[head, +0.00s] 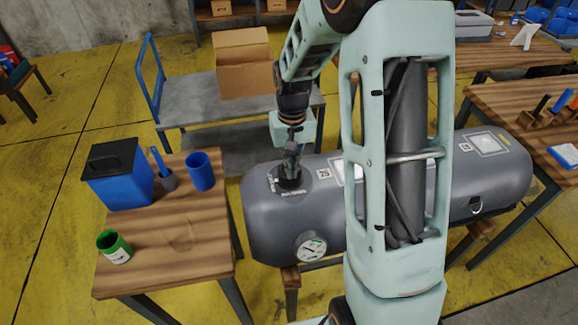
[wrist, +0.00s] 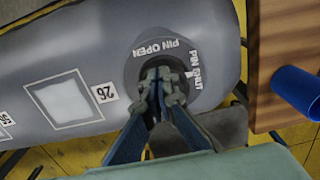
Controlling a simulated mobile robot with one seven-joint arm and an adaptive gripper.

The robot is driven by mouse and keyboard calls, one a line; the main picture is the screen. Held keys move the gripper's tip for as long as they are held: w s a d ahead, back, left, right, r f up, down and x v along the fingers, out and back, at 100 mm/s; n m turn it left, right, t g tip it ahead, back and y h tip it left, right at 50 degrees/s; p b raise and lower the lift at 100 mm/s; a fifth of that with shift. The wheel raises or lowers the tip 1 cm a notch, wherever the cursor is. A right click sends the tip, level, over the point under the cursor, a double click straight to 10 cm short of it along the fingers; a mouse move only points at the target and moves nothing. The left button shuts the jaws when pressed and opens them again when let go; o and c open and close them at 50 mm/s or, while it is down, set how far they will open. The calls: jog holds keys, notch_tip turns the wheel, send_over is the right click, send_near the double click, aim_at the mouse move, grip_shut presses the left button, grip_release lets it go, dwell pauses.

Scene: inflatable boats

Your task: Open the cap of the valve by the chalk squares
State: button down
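The grey inflatable tube (head: 275,222) lies on its stand. Its valve, a dark round collar (head: 304,181), is at the near left end, beside a pale outlined square and a number tag. In the wrist view the valve collar (wrist: 205,83) carries the words PIN OPEN and PIN SHUT, with the pale square (wrist: 62,100) and a tag reading 26 (wrist: 104,93) to its left. My gripper (head: 291,164) points down at the valve; its fingertips (wrist: 161,88) are close together over the collar's middle. They hide the cap, and I cannot tell if they grip it.
A wooden table (head: 165,265) at left holds a blue bin (head: 125,185), a blue cup (head: 201,171) and a green can (head: 114,247). A gauge (head: 311,246) sits on the tube's near side. Behind stands a cart (head: 190,98) with a cardboard box (head: 243,75). My arm hides the tube's middle.

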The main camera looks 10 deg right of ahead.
jog(key=shift+w+f, duration=0.2)
jog(key=shift+f, duration=0.1)
jog(key=shift+w+r+p, duration=0.35)
jog(key=shift+w+r, duration=0.15)
jog(key=shift+w, duration=0.3)
jog(key=shift+w+r+p, duration=0.4)
jog(key=shift+w+r, duration=0.15)
jog(key=shift+r, duration=0.1)
jog(key=shift+w+r+p, duration=0.3)
jog(key=shift+w+r, duration=0.1)
jog(key=shift+w, duration=0.05)
jog(key=s+r+p, duration=0.2)
jog(key=s+r, duration=0.2)
jog(key=s, duration=0.1)
jog(key=shift+s+r+p, duration=0.25)
jog(key=shift+s+p, duration=0.05)
jog(key=shift+s, duration=0.05)
dwell(0.5)
